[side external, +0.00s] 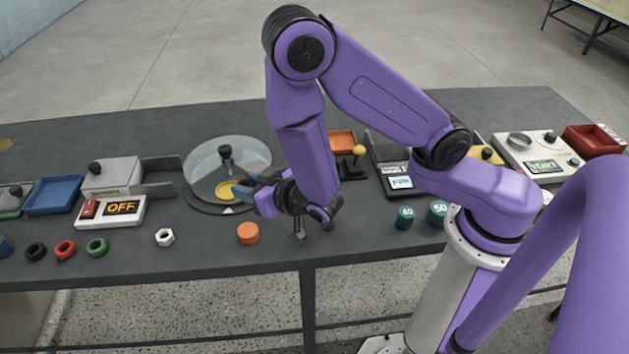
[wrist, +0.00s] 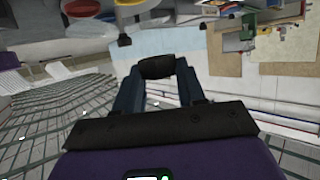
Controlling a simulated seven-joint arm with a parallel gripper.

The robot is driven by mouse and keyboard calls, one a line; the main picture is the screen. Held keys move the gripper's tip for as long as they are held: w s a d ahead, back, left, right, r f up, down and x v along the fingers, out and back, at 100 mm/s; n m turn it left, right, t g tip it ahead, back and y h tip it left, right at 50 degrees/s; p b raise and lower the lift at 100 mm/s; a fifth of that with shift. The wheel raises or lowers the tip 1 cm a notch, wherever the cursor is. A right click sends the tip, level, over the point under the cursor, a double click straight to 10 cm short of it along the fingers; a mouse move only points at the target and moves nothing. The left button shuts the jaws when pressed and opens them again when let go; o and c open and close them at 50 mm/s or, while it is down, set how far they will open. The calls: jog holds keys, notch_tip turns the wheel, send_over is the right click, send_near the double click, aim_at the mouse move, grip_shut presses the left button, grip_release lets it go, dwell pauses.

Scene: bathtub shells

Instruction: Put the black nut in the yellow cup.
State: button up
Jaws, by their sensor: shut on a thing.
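My gripper (side external: 243,191) points left, low beside the clear domed cover. In the wrist view its two blue fingers are shut on a small black piece (wrist: 157,67), which fits the black nut; its shape is too dark to make out fully. In the side view the fingers hide this piece. A yellow round cup (side external: 226,190) sits at the front of the dark round base, under or at the edge of the clear cover. My fingertips are just right of the cup; I cannot tell their exact height above it.
The clear dome (side external: 207,160) with a black knob stands close to my gripper. An orange cylinder (side external: 248,233) and a white hex nut (side external: 165,237) lie in front. Black (side external: 36,251), red and green rings lie at left. An orange tray (side external: 342,140) is behind my arm.

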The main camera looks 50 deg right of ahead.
jog(key=w+d+r, duration=0.1)
jog(key=d+r, duration=0.1)
jog(key=d, duration=0.6)
jog(key=w+d+r, duration=0.2)
jog(key=d, duration=0.7)
jog(key=shift+w, duration=0.15)
jog(key=s+a+f, duration=0.2)
jog(key=s+a, duration=0.1)
jog(key=a, duration=0.7)
jog(key=s+a+f, duration=0.2)
jog(key=s+a, duration=0.1)
jog(key=a, duration=0.7)
jog(key=shift+a+f, duration=0.2)
jog(key=shift+a, duration=0.1)
jog(key=shift+w, duration=0.15)
